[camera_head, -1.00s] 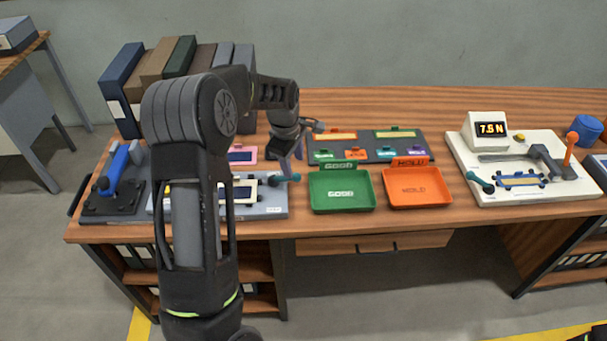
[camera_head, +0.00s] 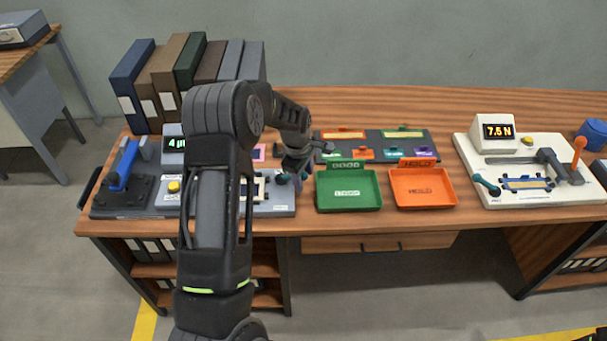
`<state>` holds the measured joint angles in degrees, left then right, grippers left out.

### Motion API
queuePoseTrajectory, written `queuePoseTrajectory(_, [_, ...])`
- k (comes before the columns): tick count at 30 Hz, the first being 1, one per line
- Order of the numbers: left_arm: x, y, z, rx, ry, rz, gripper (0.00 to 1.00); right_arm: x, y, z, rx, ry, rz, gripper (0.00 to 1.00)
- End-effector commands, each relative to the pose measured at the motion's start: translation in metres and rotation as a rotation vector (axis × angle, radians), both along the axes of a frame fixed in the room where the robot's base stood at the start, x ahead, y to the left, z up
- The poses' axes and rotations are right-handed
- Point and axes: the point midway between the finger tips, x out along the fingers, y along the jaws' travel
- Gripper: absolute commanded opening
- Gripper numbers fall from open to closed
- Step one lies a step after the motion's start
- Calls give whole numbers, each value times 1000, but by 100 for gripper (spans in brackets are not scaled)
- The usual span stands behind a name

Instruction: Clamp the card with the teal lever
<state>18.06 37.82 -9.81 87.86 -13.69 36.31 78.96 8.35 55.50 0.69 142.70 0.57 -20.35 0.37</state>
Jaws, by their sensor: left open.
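My left gripper (camera_head: 301,168) is open, fingers pointing down, at the right end of the grey fixture (camera_head: 275,208) on the left of the bench. A teal lever (camera_head: 283,178) is at that end, mostly hidden by the gripper; I cannot tell if the fingers touch it. A cream-framed card (camera_head: 260,189) lies on this fixture, partly hidden by my left arm. Another teal lever (camera_head: 487,184) is on the white tester (camera_head: 560,195) at the right, beside a blue card or strip (camera_head: 526,183). My right gripper is not in view.
A green tray (camera_head: 347,202) and an orange tray (camera_head: 421,201) stand right of the gripper. Behind them is a dark panel (camera_head: 378,137) with coloured cards. A blue-handled press (camera_head: 122,165) and several binders (camera_head: 188,75) are at the left. The tester's display (camera_head: 499,131) reads 7.5 N.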

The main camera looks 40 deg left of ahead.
Motion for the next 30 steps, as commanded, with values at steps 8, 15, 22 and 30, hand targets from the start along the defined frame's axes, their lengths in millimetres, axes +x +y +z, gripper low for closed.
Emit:
queuePoseTrajectory(8, [1, 0, -3, 0, -1, 0, 48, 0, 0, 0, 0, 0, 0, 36])
queuePoseTrajectory(15, [1, 0, -2, 0, -1, 0, 30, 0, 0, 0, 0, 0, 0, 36])
queuePoseTrajectory(22, [1, 0, -2, 0, -1, 0, 11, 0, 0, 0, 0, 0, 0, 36])
queuePoseTrajectory(30, [1, 0, -2, 0, -1, 0, 0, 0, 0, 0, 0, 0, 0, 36])
